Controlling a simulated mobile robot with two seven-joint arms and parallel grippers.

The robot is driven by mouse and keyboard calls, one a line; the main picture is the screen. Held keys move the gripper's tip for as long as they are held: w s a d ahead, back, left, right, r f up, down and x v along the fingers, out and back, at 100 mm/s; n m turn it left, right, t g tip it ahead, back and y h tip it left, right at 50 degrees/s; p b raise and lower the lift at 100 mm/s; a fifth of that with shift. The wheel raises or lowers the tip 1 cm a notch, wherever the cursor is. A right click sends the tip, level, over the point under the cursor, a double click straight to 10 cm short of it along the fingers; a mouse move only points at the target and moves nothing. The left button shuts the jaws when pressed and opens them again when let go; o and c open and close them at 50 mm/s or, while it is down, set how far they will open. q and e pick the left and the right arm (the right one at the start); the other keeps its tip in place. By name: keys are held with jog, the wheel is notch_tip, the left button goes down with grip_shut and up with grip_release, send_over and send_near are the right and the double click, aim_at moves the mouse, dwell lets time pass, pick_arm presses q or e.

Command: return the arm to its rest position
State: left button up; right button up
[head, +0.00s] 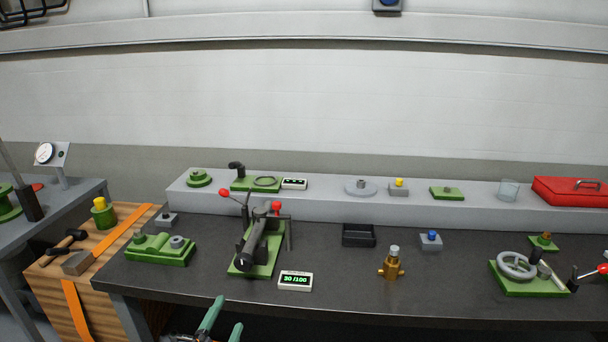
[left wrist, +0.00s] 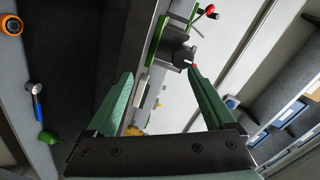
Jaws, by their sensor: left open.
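My left gripper (head: 222,325) shows at the bottom of the head view, in front of the workbench's front edge. Its two green fingers are apart, with nothing between them. In the left wrist view the same gripper (left wrist: 160,95) is open and empty, with its fingers spread on both sides of the picture. Most of the left arm is out of the head view. My right gripper does not show.
The dark workbench (head: 330,300) lies just beyond the left gripper. On it stand a green-based press (head: 262,262), a counter display (head: 295,281), a brass fitting (head: 392,268) and a handwheel fixture (head: 516,266). A wooden bench (head: 45,285) is at left.

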pick_arm(q)
jog(key=s+d+f+n+g+p, duration=0.1)
jog(key=s+f+n+g, duration=0.2)
jog(key=s, duration=0.9)
jog(key=s+d+f+n+g+h+p, duration=0.1)
jog(key=s+f+n+g, duration=0.3)
jog(key=s+f+n, duration=0.4)
jog(key=s+f, duration=0.4)
jog(key=s, duration=0.1)
jog(key=shift+s+d+f+n+g+h+p, duration=0.3)
jog(key=shift+n, duration=0.1)
jog(key=shift+a, duration=0.1)
